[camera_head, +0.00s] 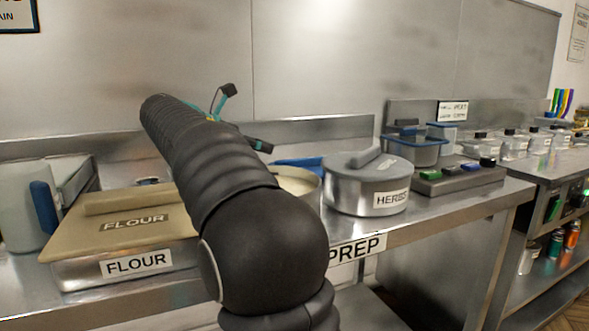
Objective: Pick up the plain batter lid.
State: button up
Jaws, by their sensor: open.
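My gripper (246,117) is at the far end of my arm, with two dark fingers spread apart and teal parts at their base. It is open, and nothing shows between the fingers. It is above the back of the prep counter. I cannot pick out the plain batter lid; my arm hides much of the counter's middle. A round metal pot (312,198) with a cream-coloured surface inside its rim is partly hidden behind my arm, and its label is not visible.
A flour bin (72,274) with a tan lid (75,232) stands at left, beside a white container (22,215). A blue-rimmed tub (425,152) and a grey block with coloured pieces (433,187) are at right. The back wall (330,60) closes the counter's rear.

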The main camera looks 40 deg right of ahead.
aim_at(296, 159)
jog(key=x, duration=1.3)
jog(key=shift+s+d+f+b, duration=0.1)
jog(key=shift+d+f+b, duration=0.1)
jog(key=shift+d+b, duration=0.15)
grip_shut()
